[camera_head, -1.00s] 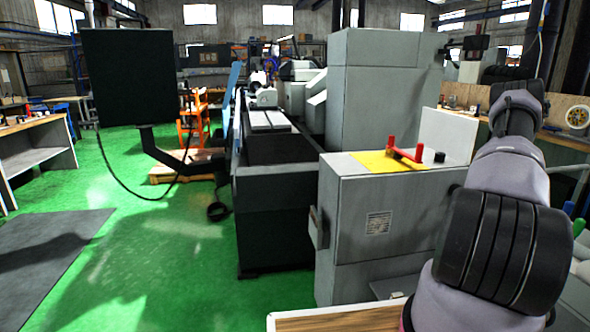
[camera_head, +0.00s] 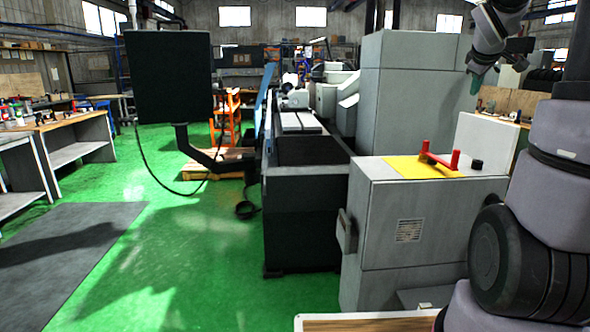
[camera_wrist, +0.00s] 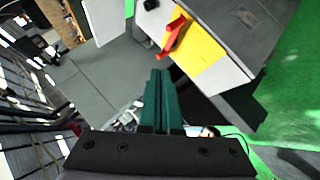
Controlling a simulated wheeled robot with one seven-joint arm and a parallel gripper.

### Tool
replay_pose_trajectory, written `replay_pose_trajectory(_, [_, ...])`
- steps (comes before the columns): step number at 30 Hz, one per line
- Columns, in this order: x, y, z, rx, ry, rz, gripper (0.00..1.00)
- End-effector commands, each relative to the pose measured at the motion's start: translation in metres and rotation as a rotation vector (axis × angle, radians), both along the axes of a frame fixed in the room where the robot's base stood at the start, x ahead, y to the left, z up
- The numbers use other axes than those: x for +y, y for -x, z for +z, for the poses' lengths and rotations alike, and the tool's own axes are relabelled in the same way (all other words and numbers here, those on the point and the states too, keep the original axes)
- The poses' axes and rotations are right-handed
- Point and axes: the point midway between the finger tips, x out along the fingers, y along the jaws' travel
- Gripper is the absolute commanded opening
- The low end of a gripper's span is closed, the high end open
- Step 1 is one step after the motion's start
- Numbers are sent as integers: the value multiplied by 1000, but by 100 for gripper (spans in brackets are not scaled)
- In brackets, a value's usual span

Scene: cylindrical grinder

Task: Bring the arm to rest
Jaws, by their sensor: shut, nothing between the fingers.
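My arm stands at the right edge of the head view, its upper links reaching out of the top of the picture. My gripper (camera_head: 476,84) hangs near the top right, beside the tall grey cabinet, with dark green fingers pointing down. In the wrist view my gripper (camera_wrist: 161,85) shows its two green fingers together, with nothing between them. The fingers are apart from everything around them.
A grey machine cabinet (camera_head: 400,225) stands in front, with a yellow plate (camera_head: 418,168) and a red handle (camera_head: 440,160) on top. The grinder (camera_head: 300,185) lies behind it. A wooden-topped surface (camera_head: 370,323) is near the bottom edge. Green floor is open at left.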

Motion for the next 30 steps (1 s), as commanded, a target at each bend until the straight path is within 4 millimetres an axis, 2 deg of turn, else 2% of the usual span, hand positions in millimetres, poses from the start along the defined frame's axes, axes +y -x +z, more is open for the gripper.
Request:
replay_pose_trajectory(1, [28,22,8,-29,-93,-40,0])
replay_pose_trajectory(5, [93,78,10,-64,-357,-164,0])
replay_pose_trajectory(9, [159,144,3,-62,-635,-288,0])
replay_pose_trajectory(12, [198,189,-7,-36,-811,-367,0])
replay_pose_trajectory(15, [228,224,-17,0,-946,-433,0])
replay_pose_trajectory(18, [246,248,-25,31,-1033,-478,0])
replay_pose_trajectory(21, [255,260,-29,49,-1077,-504,0])
replay_pose_trajectory(30, [257,263,-30,54,-1089,-513,0])
